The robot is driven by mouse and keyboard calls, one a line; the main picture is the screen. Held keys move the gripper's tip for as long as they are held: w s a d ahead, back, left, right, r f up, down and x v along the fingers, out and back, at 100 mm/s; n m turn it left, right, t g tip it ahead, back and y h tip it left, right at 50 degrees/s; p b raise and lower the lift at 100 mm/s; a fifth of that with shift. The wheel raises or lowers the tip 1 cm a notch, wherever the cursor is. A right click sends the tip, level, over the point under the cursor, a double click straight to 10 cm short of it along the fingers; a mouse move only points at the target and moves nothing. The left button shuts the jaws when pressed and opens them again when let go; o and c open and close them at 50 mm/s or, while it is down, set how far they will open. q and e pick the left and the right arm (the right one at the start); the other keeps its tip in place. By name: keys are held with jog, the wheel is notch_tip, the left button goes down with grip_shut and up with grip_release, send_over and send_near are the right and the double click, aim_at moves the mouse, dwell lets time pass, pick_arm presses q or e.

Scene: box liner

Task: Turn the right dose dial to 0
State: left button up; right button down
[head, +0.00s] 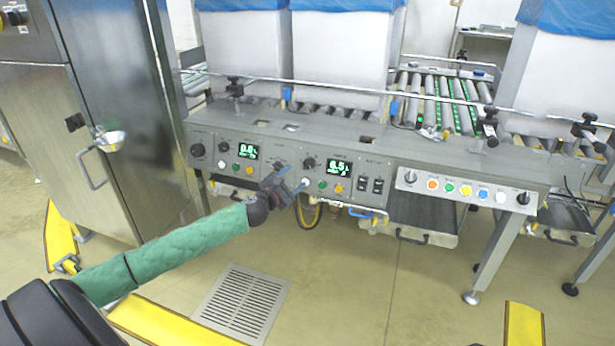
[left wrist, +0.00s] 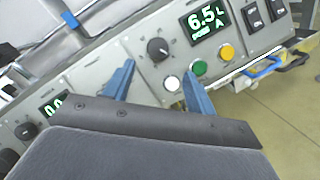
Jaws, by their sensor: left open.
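The right dose dial is a black knob (head: 309,163) on the grey control panel, left of a green-lit display (head: 339,168). In the left wrist view this knob (left wrist: 157,48) has a pale pointer mark, and its display (left wrist: 208,22) reads 6.5 L. My left gripper (head: 293,178) is in front of the panel, just below and left of the dial. In the left wrist view its two blue fingers (left wrist: 159,72) are spread apart and empty, with the dial beyond and between them. My right gripper is not in view.
White (left wrist: 171,83), green (left wrist: 198,68) and yellow (left wrist: 227,51) buttons sit below the dial. A left display (head: 248,152) reads about 0.0. Black rocker switches (head: 370,184) are to the right. A box conveyor with rollers (head: 440,100) runs behind the panel.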

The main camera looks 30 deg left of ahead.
aim_at(308, 165)
pick_arm(q)
jog(key=shift+w+a+r+b, duration=0.1)
jog(key=shift+w+b, duration=0.2)
jog(key=shift+w, duration=1.7)
jog(key=shift+w+a+b, duration=0.1)
jog(key=shift+w+b, duration=0.2)
jog(key=shift+w, duration=1.7)
jog(key=c, duration=1)
